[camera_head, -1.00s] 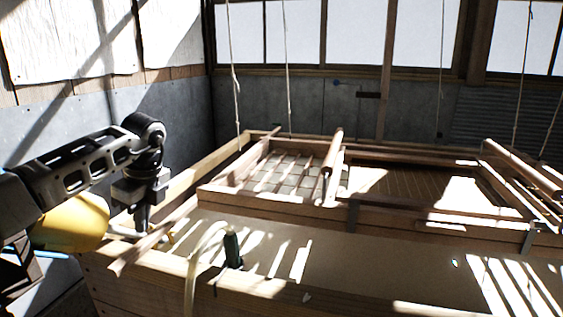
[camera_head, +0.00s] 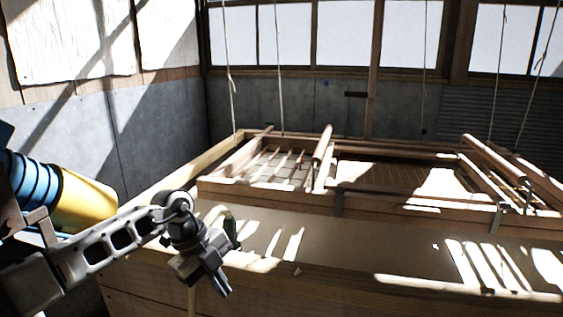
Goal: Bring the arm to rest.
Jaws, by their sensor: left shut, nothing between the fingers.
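My left gripper (camera_head: 222,289) is shut and empty. It hangs in front of the near left part of the wooden vat, with its fingers pointing down and to the right. My left arm comes in from the left edge. The hanging mould (camera_head: 322,165), a wooden frame with slats and a cross handle, lies across the back of the vat (camera_head: 400,262), apart from my gripper. My right gripper is not in view.
A dark green object (camera_head: 231,232) stands on the vat's near rim, partly behind my gripper. Several cords (camera_head: 279,80) hang down to the mould. Grey walls and bright windows close the back. The space to the right of my gripper is clear.

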